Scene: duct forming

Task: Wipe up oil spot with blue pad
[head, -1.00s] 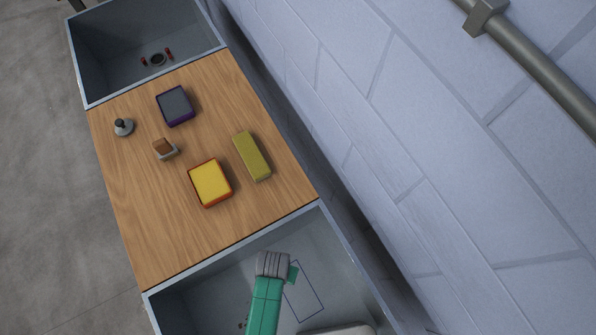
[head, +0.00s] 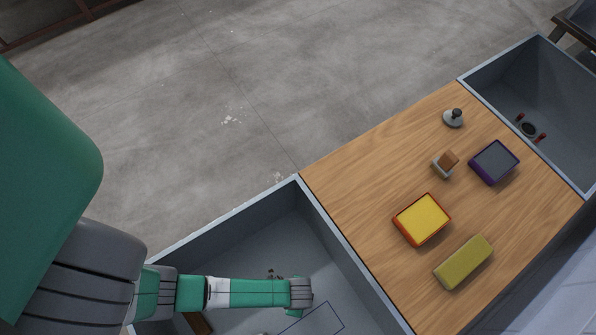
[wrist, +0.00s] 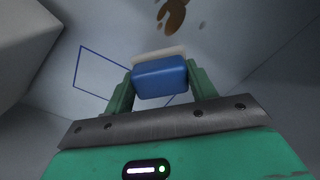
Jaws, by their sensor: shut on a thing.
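In the wrist view my gripper (wrist: 160,84) is shut on a blue pad (wrist: 161,76) with a pale layer along its far edge. The brown oil spot (wrist: 173,15) lies on the grey floor of the bin, beyond the pad at the top of that view. Smaller brown drops lie beside it. The pad and the spot look apart in the picture; I cannot tell how high the pad is. In the head view the end of my arm is inside the near bin (head: 355,267), and the pad is hidden there.
A blue outlined rectangle (wrist: 80,71) marks the bin floor. A large pale block (wrist: 20,45) stands at the left. On the wooden table (head: 365,180) are a yellow box (head: 423,218), an olive block (head: 463,262), a purple-edged box (head: 494,161) and small tools. A far bin (head: 560,95) adjoins.

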